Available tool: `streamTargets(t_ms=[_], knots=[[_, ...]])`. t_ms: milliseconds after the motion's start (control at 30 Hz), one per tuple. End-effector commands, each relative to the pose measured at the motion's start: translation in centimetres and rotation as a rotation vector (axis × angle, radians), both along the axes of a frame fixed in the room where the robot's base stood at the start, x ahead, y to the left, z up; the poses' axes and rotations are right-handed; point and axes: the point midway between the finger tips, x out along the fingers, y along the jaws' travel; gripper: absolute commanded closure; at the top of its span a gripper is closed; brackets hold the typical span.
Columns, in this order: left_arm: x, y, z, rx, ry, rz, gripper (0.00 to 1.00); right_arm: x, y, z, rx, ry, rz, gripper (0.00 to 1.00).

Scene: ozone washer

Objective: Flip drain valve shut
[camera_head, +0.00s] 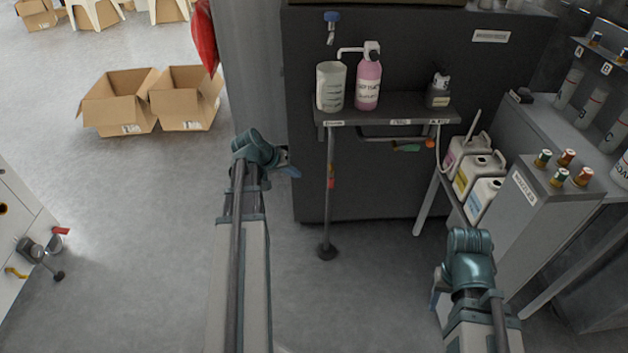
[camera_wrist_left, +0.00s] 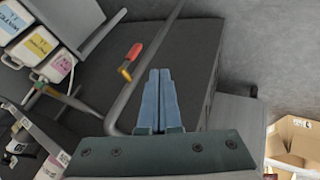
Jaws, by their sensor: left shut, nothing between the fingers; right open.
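The shelf (camera_head: 390,123) holds a pink bottle (camera_head: 369,84) and a beaker (camera_head: 330,88). Several jugs (camera_head: 484,200) stand right of it. Another red handle (camera_head: 60,231) is at the far left. Cardboard boxes (camera_head: 120,108) lie on open floor.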

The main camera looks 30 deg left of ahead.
Motion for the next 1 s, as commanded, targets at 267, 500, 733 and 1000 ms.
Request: streamTargets(t_ms=[267, 500, 733, 1000], knots=[[2.4, -0.6, -3.9, 0.001, 0.0, -0.003, 1.0, 0.0, 0.1, -3.9, 0.004, 0.0, 0.006, 0.5], [4.8, -1.4, -7.2, 0.001, 0.0, -0.002, 1.0, 0.0, 0.2, -7.3, 0.008, 0.0, 0.012, 0.5], [6.7, -3.3, -7.8, 0.0, 0.001, -0.004, 1.0, 0.0, 0.2, -7.8, 0.009, -0.001, 0.013, 0.5], [7.8, -4.9, -7.8, 0.001, 0.0, -0.001, 1.0, 0.0, 0.2, -7.8, 0.009, -0.001, 0.013, 0.5]])
